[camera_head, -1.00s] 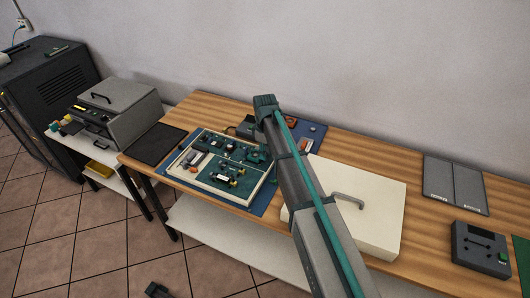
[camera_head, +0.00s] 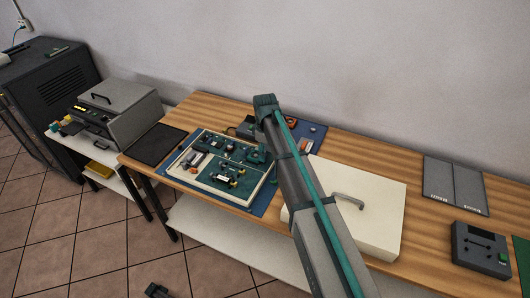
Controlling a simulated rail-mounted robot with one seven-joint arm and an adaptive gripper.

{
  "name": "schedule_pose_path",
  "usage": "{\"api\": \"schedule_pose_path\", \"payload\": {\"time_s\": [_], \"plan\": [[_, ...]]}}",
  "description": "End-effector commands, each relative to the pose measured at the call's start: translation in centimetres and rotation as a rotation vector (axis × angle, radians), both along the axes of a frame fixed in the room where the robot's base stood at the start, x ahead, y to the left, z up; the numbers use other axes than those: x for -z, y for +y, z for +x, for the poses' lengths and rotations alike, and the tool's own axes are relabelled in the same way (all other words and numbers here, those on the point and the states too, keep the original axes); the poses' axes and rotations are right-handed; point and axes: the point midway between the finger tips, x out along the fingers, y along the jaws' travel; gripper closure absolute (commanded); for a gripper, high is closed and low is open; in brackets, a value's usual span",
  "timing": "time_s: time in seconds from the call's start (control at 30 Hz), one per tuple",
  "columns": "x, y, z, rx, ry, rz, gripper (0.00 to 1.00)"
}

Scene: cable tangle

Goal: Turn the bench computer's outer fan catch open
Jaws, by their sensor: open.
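The bench computer appears to be the open, pale-rimmed shallow case (camera_head: 222,198) on a blue mat, left of my arm. Its inside is teal with small dark, grey and yellow parts. The outer fan catch is too small to make out, so its position cannot be told. My arm rises from the bottom edge and bends at the top, above the bench.
A cream panel with a grey handle (camera_head: 388,205) lies right of the case. A black mat (camera_head: 156,145) lies at the left. Grey plates (camera_head: 455,186) and a dark box (camera_head: 482,246) are at the right. A grey lidded machine (camera_head: 120,112) stands on the white side table.

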Motion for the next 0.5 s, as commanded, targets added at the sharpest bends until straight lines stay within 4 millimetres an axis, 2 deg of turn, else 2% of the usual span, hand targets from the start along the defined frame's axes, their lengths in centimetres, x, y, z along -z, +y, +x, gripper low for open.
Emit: {"api": "schedule_pose_path", "payload": {"time_s": [0.17, 0.5], "plan": [[-2.2, 0.0, 0.1, 0.0, -0.003, 0.001, 0.48], [-8.6, 0.0, 0.1, 0.0, -0.004, 0.001, 0.48]]}}
